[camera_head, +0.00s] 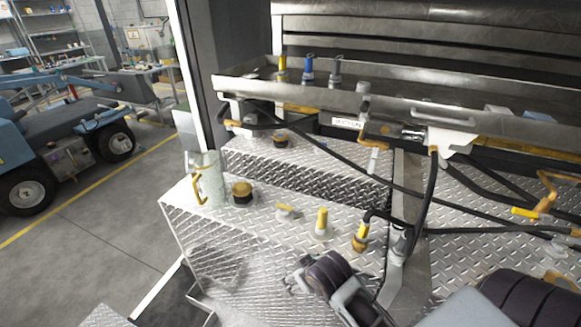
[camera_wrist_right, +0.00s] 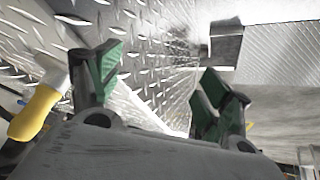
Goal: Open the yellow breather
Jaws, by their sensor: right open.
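On the diamond-plate tank top in the head view, a short upright yellow cylinder on a pale round base (camera_head: 321,222) looks like the yellow breather. A yellow cylinder with a pale collar (camera_wrist_right: 35,114) shows at the left edge of the right wrist view, outside my fingers; it may be the same part. My right gripper (camera_head: 297,279) is at the front of the tank, below and left of the cylinder in the picture, apart from it. In the right wrist view my right gripper (camera_wrist_right: 158,88) has its green-padded fingers spread with nothing between them. My left gripper is not in view.
Nearby on the tank top (camera_head: 270,225) stand an amber-and-black cap (camera_head: 242,192), a low yellow-handled fitting (camera_head: 285,211) and a yellow hose fitting (camera_head: 361,236). Black hoses (camera_head: 425,200) run across the right side. A metal tray (camera_head: 400,103) stands behind.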

